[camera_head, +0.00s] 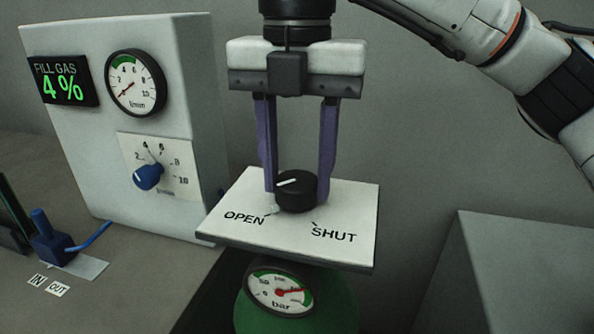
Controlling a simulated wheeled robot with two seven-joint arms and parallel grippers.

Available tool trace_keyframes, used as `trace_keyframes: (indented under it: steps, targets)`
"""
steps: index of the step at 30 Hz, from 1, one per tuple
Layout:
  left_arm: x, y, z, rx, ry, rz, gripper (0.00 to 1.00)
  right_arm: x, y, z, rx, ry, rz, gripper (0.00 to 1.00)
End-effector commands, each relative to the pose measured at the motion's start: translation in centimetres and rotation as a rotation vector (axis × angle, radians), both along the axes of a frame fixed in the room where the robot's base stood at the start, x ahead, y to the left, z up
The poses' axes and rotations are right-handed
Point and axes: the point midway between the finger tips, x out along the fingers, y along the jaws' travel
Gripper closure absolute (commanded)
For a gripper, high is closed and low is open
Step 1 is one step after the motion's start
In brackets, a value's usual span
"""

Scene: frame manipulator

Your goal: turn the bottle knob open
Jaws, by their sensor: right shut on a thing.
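The black bottle knob (296,192) sits on a white plate (345,205) marked OPEN at left and SHUT at right. Its white pointer line lies along the top and runs roughly left to right, with its outer end towards the left, the OPEN side. My right gripper (297,185) points down from above, its purple fingers on either side of the knob and shut on it. A green bottle (335,305) with a round bar gauge (280,290) stands under the plate; the gauge needle is red. My left gripper is not in view.
A grey box (185,100) at left carries a FILL GAS display (63,81) reading 4%, a round flow gauge (135,83) and a blue knob (148,176). A blue IN/OUT switch (52,245) is at lower left. A grey block (520,270) stands at right.

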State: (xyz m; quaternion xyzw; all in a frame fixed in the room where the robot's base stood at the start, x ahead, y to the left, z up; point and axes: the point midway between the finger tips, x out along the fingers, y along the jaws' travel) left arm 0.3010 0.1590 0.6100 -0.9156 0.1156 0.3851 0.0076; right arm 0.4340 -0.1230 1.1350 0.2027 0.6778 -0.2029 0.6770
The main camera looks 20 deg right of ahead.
Motion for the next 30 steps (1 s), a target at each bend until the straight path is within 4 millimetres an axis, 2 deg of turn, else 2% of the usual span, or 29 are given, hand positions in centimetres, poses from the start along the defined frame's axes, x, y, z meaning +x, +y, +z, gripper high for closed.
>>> trace_keyframes:
  steps: [17,18,20,30]
  targets:
    - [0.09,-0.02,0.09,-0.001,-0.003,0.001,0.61,0.11,-0.09,0.25,0.001,-0.007,-0.034,0.82]
    - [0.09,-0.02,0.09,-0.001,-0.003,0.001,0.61,0.11,-0.09,0.25,0.001,-0.006,-0.034,0.53]
    - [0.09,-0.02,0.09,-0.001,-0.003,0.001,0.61,0.10,-0.07,0.22,0.001,-0.006,-0.033,0.42]
    - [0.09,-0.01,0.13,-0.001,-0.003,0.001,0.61,0.05,-0.02,0.32,0.001,-0.003,-0.029,0.40]
